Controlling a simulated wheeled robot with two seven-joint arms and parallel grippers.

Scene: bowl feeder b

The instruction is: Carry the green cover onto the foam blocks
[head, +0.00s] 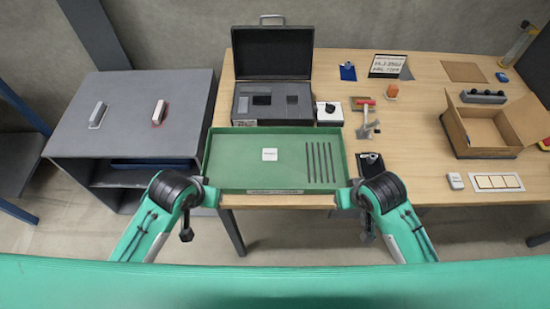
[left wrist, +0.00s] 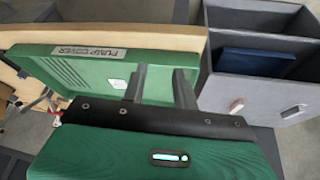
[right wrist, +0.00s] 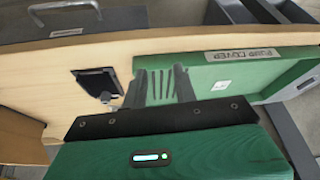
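The green cover (head: 230,165), a shallow tray shape with a white label and several dark slots, lies on the front edge of the wooden table. Its front plate reads "PUMP COVER" in the left wrist view (left wrist: 88,52).
Behind the cover are an open black case (head: 272,95) and a white box with a knob (head: 329,113). A cardboard box (head: 490,125) stands at right.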

